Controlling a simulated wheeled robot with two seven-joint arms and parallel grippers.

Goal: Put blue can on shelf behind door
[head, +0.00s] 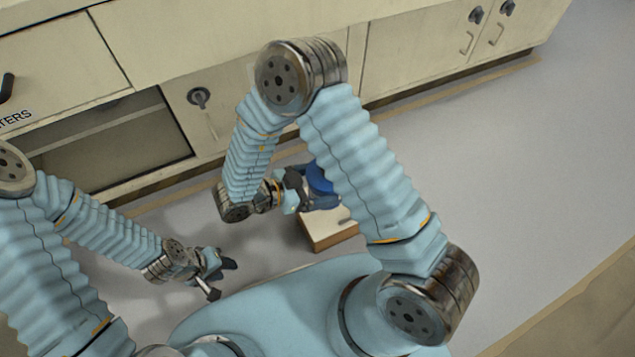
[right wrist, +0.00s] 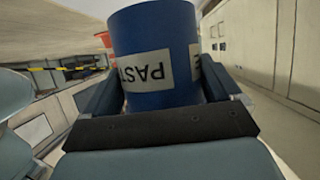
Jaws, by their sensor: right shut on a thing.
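The blue can (right wrist: 152,30) has a white label with dark letters and fills the middle of the right wrist view. My right gripper (right wrist: 160,100) is shut on it, with a finger on each side. In the head view the can (head: 319,178) is partly hidden behind my right arm, and my right gripper (head: 305,190) is beside it. My left gripper (head: 222,264) is low on the left and appears empty; its finger gap is too small to judge. A cabinet door (head: 205,112) with a dark latch stands beside an open shelf compartment (head: 120,140) at the left.
A small wooden-sided box or stool (head: 330,230) stands on the floor below the can. Cream cabinets (head: 420,50) with latched doors run along the back. Open grey floor (head: 500,170) lies to the right. A red object (right wrist: 104,39) shows behind the can.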

